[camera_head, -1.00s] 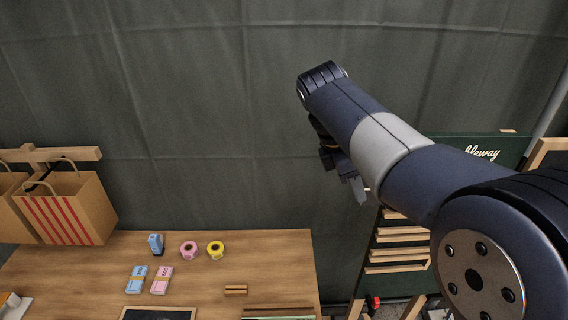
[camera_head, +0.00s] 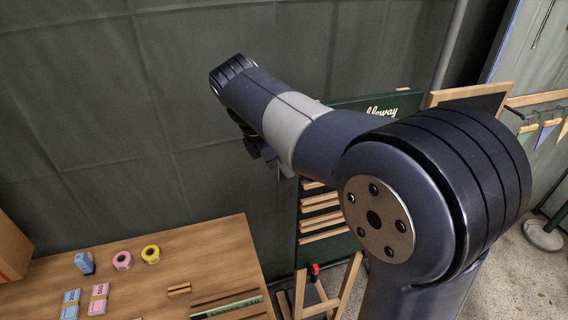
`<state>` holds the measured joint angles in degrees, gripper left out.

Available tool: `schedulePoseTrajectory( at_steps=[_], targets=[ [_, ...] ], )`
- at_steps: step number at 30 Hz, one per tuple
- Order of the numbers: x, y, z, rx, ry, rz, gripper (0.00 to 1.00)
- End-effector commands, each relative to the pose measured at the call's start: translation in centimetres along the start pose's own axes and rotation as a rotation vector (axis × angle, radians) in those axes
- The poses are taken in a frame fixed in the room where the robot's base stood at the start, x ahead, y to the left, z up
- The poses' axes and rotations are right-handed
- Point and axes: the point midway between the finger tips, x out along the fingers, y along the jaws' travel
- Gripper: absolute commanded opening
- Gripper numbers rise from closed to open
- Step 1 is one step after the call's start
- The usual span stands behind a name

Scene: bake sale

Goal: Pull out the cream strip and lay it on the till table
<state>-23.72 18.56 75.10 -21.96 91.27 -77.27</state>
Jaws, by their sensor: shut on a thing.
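My gripper (camera_head: 272,165) hangs below the far end of my arm, in front of the dark curtain and up and left of the green board. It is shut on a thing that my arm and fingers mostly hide. Only a thin pale edge shows by the fingertips, which fits the cream strip. The wooden till table (camera_head: 215,262) is at lower left, below and left of my gripper. The green board (camera_head: 345,103) with white lettering stands behind my arm, with several pale wooden rails (camera_head: 321,213) across its lower part.
On the table are a blue item (camera_head: 85,263), a pink roll (camera_head: 122,261), a yellow roll (camera_head: 151,254), a blue bundle (camera_head: 71,304), a pink bundle (camera_head: 98,299) and a small wooden block (camera_head: 179,289). A wooden-edged rack with a green strip (camera_head: 227,307) lies at its front right.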

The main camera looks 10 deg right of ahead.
Motion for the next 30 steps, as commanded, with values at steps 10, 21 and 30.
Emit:
schedulePoseTrajectory(
  at_steps=[10,21,30],
  targets=[
    [-0.2,0.0,-0.6,-0.002,0.000,0.001,0.00],
    [-1.1,0.0,-2.6,-0.002,0.000,0.000,0.00],
    [-1.8,0.0,-4.3,-0.002,0.000,0.001,0.00]
  ],
)
